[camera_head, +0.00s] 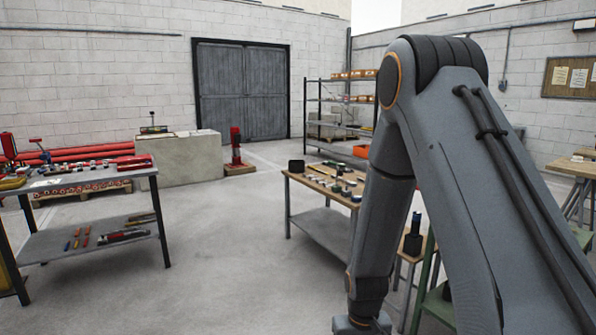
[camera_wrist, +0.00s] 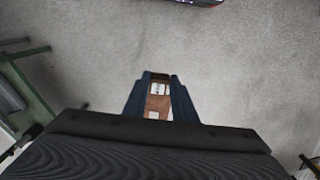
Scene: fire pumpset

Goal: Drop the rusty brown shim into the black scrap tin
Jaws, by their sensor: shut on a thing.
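In the wrist view my gripper (camera_wrist: 158,80) is shut on the rusty brown shim (camera_wrist: 158,104), a flat brown piece with pale patches between the two dark fingers. It is held over bare concrete floor. In the head view my arm fills the right side and my gripper is out of frame. A black round container (camera_head: 296,166), which looks like the scrap tin, stands on the left corner of the wooden-topped bench (camera_head: 312,184). The tin is not visible in the wrist view.
Small parts crowd the middle bench, partly behind my arm. A grey bench (camera_head: 100,182) with tools stands at the left. A green frame (camera_wrist: 30,88) is at the left of the wrist view. The floor (camera_head: 225,230) between the benches is clear.

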